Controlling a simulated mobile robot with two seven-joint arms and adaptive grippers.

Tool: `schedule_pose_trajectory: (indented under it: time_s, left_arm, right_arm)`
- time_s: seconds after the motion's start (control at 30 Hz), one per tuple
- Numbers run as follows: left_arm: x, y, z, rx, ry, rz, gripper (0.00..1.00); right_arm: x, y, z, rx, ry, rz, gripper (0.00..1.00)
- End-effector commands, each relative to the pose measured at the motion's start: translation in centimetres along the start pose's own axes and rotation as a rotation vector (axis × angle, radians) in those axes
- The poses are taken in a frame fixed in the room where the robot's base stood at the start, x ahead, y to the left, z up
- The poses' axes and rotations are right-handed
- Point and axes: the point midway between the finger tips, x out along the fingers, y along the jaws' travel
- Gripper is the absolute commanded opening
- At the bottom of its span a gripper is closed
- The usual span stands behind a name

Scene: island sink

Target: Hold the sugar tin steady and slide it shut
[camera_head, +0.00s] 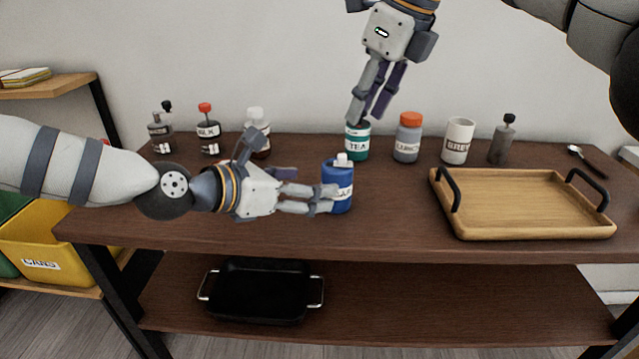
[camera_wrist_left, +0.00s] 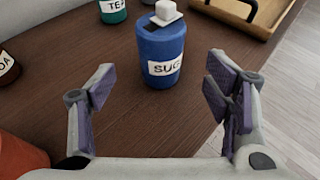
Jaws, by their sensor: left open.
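The sugar tin (camera_head: 343,178) is a blue can standing upright on the dark wooden table top, with a white label and a white knob on top. In the left wrist view the tin (camera_wrist_left: 163,60) stands beyond and between the fingertips, and a dark patch shows on its top beside the white knob (camera_wrist_left: 168,12). My left gripper (camera_head: 322,200) is open, reaching toward the tin from the left; it also shows in the left wrist view (camera_wrist_left: 162,85). My right gripper (camera_head: 366,112) points down with its fingers apart, above and behind the sugar tin, in front of the tea tin's top.
The teal tea tin (camera_head: 358,144) stands close behind the sugar tin. A grey jar with an orange lid (camera_head: 408,140), a white mug (camera_head: 457,142) and several bottles line the back. A wooden tray (camera_head: 520,205) with black handles is at the right.

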Motion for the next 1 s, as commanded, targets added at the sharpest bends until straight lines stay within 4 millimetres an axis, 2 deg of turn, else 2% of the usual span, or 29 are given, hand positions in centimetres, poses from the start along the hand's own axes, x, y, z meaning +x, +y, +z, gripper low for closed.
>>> schedule_pose_trajectory:
  time_s: [0.1, 0.3, 0.47, 0.7, 0.73, 0.77, 0.97, 1.0]
  left_arm:
    - [3.1, -0.1, -0.1, 0.004, 0.002, -0.001, 0.71]
    - [6.9, -0.1, -0.1, 0.002, 0.001, 0.0, 0.71]
    - [8.2, -0.1, -0.1, 0.002, 0.0, 0.0, 0.71]
    - [8.3, -0.1, 0.0, 0.002, -0.001, 0.0, 0.71]
    - [8.3, -0.1, 0.0, 0.002, 0.0, 0.0, 0.69]
    - [8.3, -0.1, 0.0, 0.002, 0.0, 0.0, 0.62]
    - [8.3, -0.1, 0.0, 0.002, 0.0, 0.0, 0.17]
    - [8.3, -0.1, 0.0, 0.002, 0.0, 0.0, 0.15]
  right_arm:
    - [0.0, 0.0, 0.0, 0.0, 0.0, 0.0, 0.33]
    - [0.0, 0.0, 0.0, 0.0, 0.0, 0.0, 0.33]
    - [0.0, 0.0, 0.0, 0.0, 0.0, 0.0, 0.33]
    - [0.0, 0.0, 0.0, 0.0, 0.0, 0.0, 0.33]
    - [0.0, 0.0, 0.0, 0.0, 0.0, 0.0, 0.33]
    - [0.0, 0.0, 0.0, 0.0, 0.0, 0.0, 0.33]
    - [0.0, 0.0, 0.0, 0.0, 0.0, 0.0, 0.33]
    - [0.0, 0.0, 0.0, 0.0, 0.0, 0.0, 0.33]
